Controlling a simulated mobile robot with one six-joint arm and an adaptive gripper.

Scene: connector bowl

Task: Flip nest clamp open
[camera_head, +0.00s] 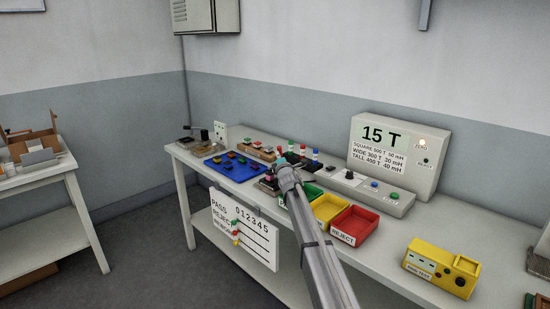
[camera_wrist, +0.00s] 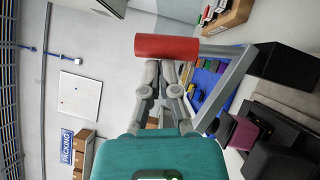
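The clamp's red cylindrical handle (camera_wrist: 166,46) lies across the picture just beyond my fingertips in the wrist view. Its grey arm (camera_wrist: 222,92) runs from the handle's right end down to the right. My gripper (camera_wrist: 169,70) has its two grey fingers a little apart, with background showing between them. The handle covers the ends of the tips, and I cannot tell whether they touch it. In the head view my gripper (camera_head: 284,163) is over the bench beside a small dark fixture (camera_head: 268,184) with red parts. My arm hides part of that area, and the clamp is too small to make out there.
A blue tray (camera_head: 222,172) with several connectors lies left of my gripper. Green, yellow (camera_head: 330,205) and red (camera_head: 362,222) bins stand to the right. Behind them are a button panel (camera_head: 402,207) and the 15 T tester (camera_head: 434,140). A yellow test box (camera_head: 440,268) stands at front right.

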